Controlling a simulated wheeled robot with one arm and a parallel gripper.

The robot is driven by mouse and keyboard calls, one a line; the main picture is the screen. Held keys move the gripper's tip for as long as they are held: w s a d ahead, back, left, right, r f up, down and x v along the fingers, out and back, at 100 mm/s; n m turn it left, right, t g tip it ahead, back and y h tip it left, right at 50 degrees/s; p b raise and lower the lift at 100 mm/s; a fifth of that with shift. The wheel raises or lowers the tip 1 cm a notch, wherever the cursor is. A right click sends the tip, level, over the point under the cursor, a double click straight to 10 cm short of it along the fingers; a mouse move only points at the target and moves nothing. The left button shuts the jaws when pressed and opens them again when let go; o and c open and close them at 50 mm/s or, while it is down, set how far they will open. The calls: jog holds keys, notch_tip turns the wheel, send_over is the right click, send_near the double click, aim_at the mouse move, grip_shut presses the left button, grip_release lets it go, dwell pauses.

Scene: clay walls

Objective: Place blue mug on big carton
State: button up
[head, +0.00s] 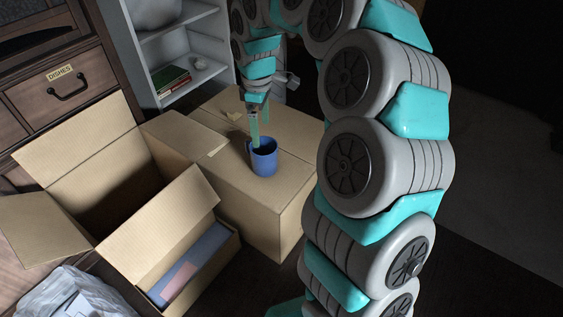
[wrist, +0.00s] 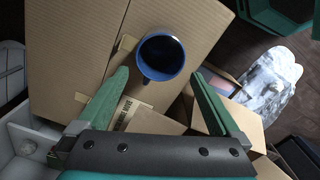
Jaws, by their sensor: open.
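The blue mug (head: 263,157) stands upright on top of the closed big carton (head: 285,185) in the head view. In the wrist view the mug (wrist: 161,55) is seen from above, its dark inside showing, on the carton's brown top (wrist: 70,50). My gripper (head: 258,128) is above and at the mug's far side in the head view. In the wrist view my gripper (wrist: 160,75) is open, with one green finger on either side below the mug. The fingers look apart from the mug's walls. Whether a fingertip touches it, I cannot tell.
An open carton (head: 100,165) stands left of the big carton, and a smaller open box (head: 195,245) with blue and pink items is in front. A grey shelf (head: 170,60) and a wooden drawer cabinet (head: 65,85) stand behind. A plastic bag (head: 70,295) lies bottom left.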

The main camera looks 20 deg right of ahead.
jog(key=s+r+m+g, duration=0.1)
jog(key=s+m, duration=1)
jog(key=s, duration=2.4)
jog(key=shift+s+m+g, duration=0.35)
jog(key=shift+m+g, duration=0.05)
jog(key=shift+d, duration=0.1)
